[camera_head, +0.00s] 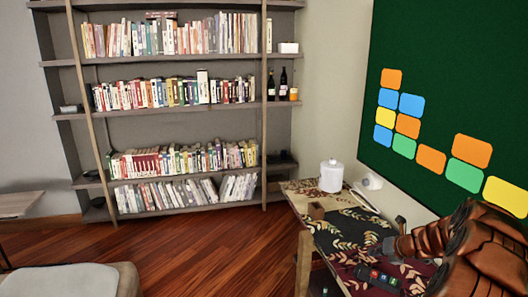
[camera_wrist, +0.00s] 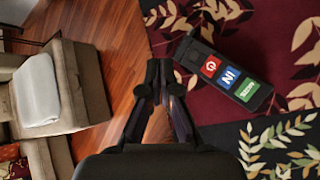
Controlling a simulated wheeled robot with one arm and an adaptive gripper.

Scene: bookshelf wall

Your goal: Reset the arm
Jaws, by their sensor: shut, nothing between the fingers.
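My gripper (camera_wrist: 159,72) shows in the wrist view with its two dark fingertips together and nothing between them. It is over the table edge, with wood floor and part of the patterned table covering behind it. A dark rectangular case (camera_wrist: 228,78) with red, blue and green labels lies to the right of the fingertips, apart from them in the picture. The same case lies at the front of the table in the head view (camera_head: 380,278). My brown arm reaches in from the lower right there, and the fingertips are hard to make out.
A green board (camera_head: 440,90) is on the right wall. A bookshelf (camera_head: 170,68) stands at the back. A sofa (camera_wrist: 85,75) is left, with open floor between.

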